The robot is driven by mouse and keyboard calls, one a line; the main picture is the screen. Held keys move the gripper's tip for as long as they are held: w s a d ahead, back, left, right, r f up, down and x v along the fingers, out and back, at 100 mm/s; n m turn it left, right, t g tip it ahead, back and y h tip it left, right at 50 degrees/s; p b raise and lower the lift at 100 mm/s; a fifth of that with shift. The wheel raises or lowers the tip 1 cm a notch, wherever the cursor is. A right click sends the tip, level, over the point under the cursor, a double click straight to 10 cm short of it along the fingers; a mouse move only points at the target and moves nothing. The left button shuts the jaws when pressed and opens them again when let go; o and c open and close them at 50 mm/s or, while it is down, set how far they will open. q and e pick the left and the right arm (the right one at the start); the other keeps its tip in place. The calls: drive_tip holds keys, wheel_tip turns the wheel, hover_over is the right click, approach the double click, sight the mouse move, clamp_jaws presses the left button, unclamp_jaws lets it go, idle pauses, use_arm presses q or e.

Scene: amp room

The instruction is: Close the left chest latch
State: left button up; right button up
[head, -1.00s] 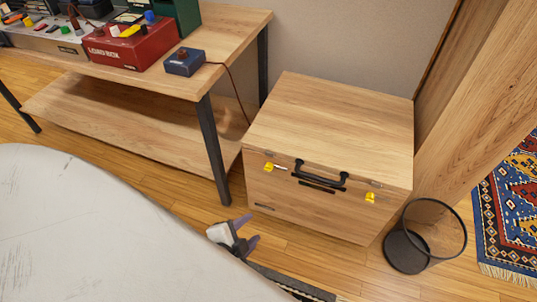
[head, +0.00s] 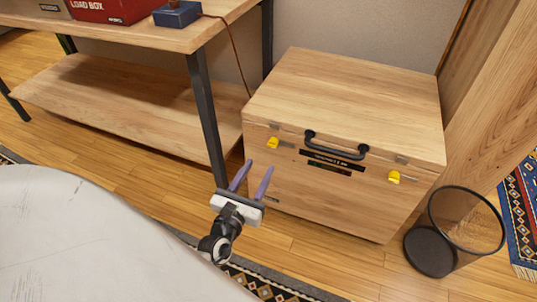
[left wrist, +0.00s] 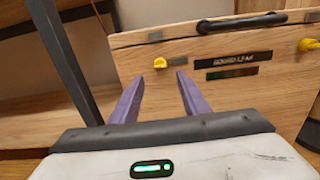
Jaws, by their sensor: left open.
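The wooden chest (head: 330,195) stands on the floor with its lid down. Its left latch (head: 273,142) is a yellow tab on the front face, below a small metal plate at the lid seam. The right latch (head: 394,177) is a similar yellow tab. My left gripper (head: 251,178) is open and empty, in front of and below the left latch, apart from it. In the left wrist view the left latch (left wrist: 160,63) shows just beyond and between the purple fingertips (left wrist: 158,82). My right gripper is not in view.
A black handle (head: 337,146) sticks out from the chest front between the latches. A workbench (head: 190,38) with a dark leg (head: 207,120) stands close on the left. A mesh bin (head: 466,232) stands at the right. Open floor lies before the chest.

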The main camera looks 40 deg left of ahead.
sight(271, 146)
use_arm(q)
drive_tip(key=b+x, duration=0.2)
drive_tip(key=x, duration=0.5)
drive_tip(key=shift+w+f, duration=0.1)
drive_tip(key=shift+w, duration=0.1)
drive_tip(key=shift+w+a, duration=0.2)
drive_tip(key=shift+w, duration=0.4)
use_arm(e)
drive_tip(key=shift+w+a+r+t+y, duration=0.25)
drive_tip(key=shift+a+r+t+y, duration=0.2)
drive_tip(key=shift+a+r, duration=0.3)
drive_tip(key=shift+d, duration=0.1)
use_arm(q)
clamp_jaws()
drive_tip(key=c, duration=1.1)
unclamp_jaws()
